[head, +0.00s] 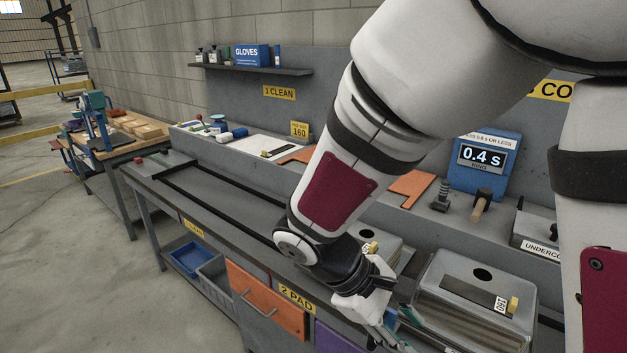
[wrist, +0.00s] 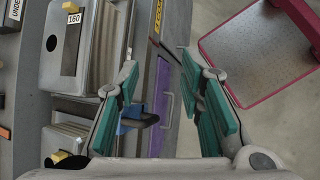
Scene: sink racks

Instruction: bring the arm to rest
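My arm reaches down across the head view to my gripper (head: 385,335), which hangs at the bench's front edge at the bottom of the frame. In the wrist view, the teal-padded fingers of my gripper (wrist: 158,75) are spread apart, with no object clamped between them. A small blue and dark piece (wrist: 133,118) shows beside the left finger; I cannot tell what it is or whether it touches. A metal box labelled 160 (wrist: 70,45) lies just left of the fingers. My arm hides part of the bench.
The grey bench (head: 215,200) has orange (head: 265,300) and purple drawers in front. Bins (head: 190,258) sit on the lower shelf. Floor (head: 60,250) is open at left.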

